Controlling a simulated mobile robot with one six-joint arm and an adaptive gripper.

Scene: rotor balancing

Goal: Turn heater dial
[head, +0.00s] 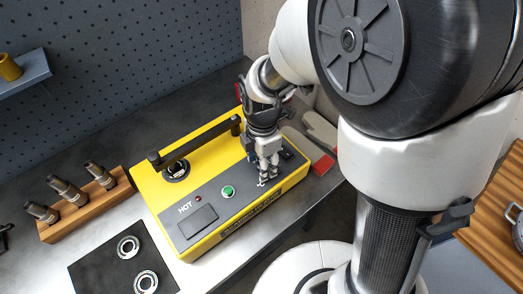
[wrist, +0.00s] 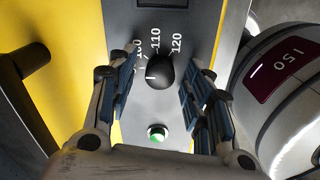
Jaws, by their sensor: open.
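The heater (head: 155,192) is a yellow box with a grey top panel, lying on the metal bench. Its black round dial (wrist: 160,71) shows in the wrist view, with a small white mark on its left side and the numbers 100, 110 and 120 around its far side. My gripper (head: 268,178) is over the right part of the panel and hides the dial in the head view. In the wrist view its fingers are open, one on each side of the dial, with visible gaps. I cannot tell how high the fingertips are above the panel.
A green button (head: 228,191) is beside the dial, near the display (head: 198,220) and HOT lamp. A black bar (head: 195,145) spans the heater's back. A wooden block (head: 88,208) with several metal holders and a black mat (head: 105,270) with two rings are at left.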

